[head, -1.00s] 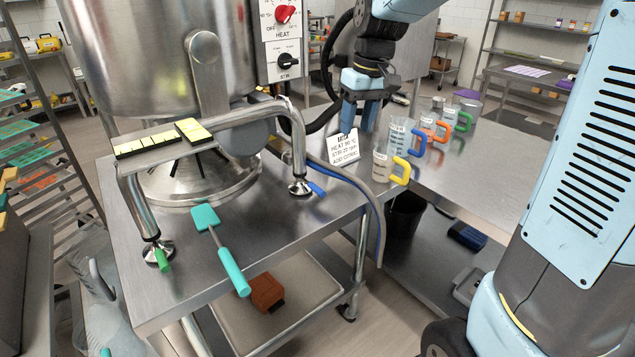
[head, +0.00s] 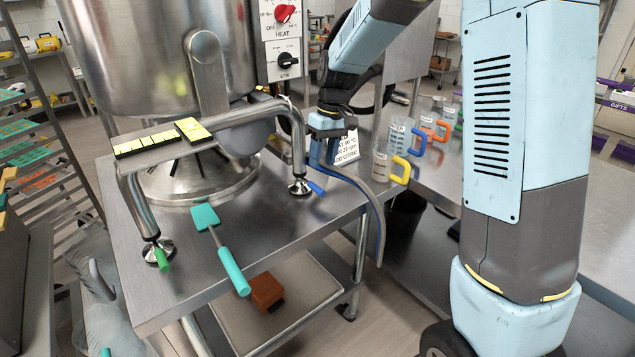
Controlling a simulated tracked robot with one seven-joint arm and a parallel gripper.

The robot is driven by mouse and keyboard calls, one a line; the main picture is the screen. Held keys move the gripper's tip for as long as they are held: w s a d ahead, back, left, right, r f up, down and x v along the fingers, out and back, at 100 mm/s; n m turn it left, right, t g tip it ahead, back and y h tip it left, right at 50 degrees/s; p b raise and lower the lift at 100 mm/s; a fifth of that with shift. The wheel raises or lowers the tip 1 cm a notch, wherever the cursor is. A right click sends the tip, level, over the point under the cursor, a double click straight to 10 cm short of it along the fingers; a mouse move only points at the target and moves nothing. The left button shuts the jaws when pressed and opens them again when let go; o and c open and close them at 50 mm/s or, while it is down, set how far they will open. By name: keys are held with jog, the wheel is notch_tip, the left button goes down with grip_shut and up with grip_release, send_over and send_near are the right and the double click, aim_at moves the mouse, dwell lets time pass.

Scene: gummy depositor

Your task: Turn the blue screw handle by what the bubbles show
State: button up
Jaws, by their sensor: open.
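The blue screw handle (head: 316,188) sticks out to the right of the right levelling foot (head: 300,187) of the steel frame. A green screw handle (head: 162,258) is on the left foot. Two yellow bubble levels, a long one (head: 150,143) and a short one (head: 194,130), lie at an angle to each other on the frame's top bar. Their bubbles are too small to read. My gripper (head: 322,162) points down, open and empty. In the picture its fingers are just above the blue handle, apart from it.
A steel kettle (head: 150,60) stands behind the frame. A white recipe card (head: 347,148) and jugs, one with a yellow handle (head: 400,174), stand right of my gripper. A hose (head: 376,225) hangs at the table's right side.

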aim_at(317, 186)
jog(key=f, duration=0.2)
jog(key=a+f, duration=0.1)
jog(key=f, duration=0.2)
jog(key=s+f, duration=0.1)
jog(key=f, duration=0.1)
jog(key=shift+a+f, duration=0.15)
jog(key=shift+f, duration=0.1)
jog(key=shift+c, duration=0.2)
grip_shut()
